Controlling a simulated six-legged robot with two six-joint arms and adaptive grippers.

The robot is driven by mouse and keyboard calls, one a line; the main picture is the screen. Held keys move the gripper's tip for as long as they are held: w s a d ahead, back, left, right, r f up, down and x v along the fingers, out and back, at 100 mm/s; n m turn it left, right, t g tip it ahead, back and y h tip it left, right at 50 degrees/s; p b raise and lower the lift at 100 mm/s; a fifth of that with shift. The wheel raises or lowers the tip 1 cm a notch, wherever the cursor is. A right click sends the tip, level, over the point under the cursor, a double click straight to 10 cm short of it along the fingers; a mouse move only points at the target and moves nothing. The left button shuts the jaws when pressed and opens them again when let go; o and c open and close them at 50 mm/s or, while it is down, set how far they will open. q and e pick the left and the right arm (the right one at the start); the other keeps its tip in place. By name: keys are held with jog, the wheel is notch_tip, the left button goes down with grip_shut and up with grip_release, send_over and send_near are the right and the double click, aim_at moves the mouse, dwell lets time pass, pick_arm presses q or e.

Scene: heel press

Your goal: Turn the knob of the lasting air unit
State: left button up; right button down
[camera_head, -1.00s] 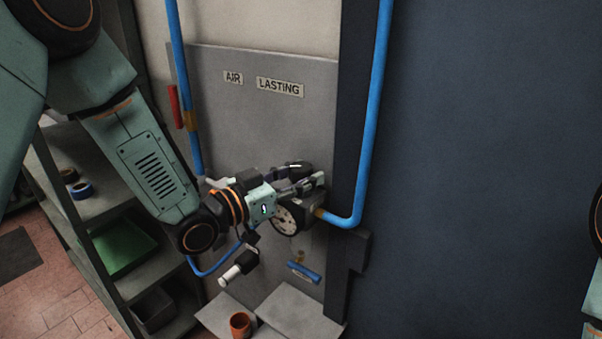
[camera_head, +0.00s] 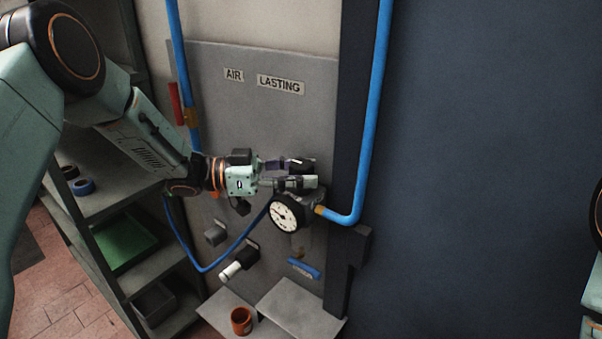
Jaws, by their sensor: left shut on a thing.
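The lasting air unit is on the grey panel under the "AIR" and "LASTING" labels, with a round white-faced gauge (camera_head: 285,213) on its front. My left gripper (camera_head: 305,174) reaches in from the left, just above the gauge, its fingers pointing right. It is shut on the unit's knob at the top of the unit. The knob itself is mostly hidden by the fingers. My right gripper is out of view.
A blue pipe (camera_head: 376,120) runs down to the unit's right side. A blue handle (camera_head: 303,268) sits below the gauge. An orange cup (camera_head: 241,321) stands on a low ledge.

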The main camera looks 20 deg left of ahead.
pick_arm(q)
jog(key=shift+g, duration=0.3)
jog(key=o, duration=1.2)
jog(key=shift+n+t+y, duration=0.3)
jog(key=shift+n+t, duration=0.3)
jog(key=shift+t, duration=0.4)
jog(key=n+t+y, duration=0.1)
jog(key=n+t, duration=0.1)
jog(key=t, duration=0.1)
jog(key=shift+s+y, duration=0.1)
jog(key=shift+y, duration=0.2)
jog(key=shift+d+n+t+y, duration=0.1)
jog(key=shift+n+t+y, duration=1.35)
jog(key=shift+t, duration=0.25)
jog(key=shift+n+t+y+b, duration=0.55)
jog(key=shift+n+t+y, duration=0.85)
jog(key=shift+y, duration=0.55)
jog(key=shift+n+y, duration=0.35)
jog(key=shift+y, duration=0.05)
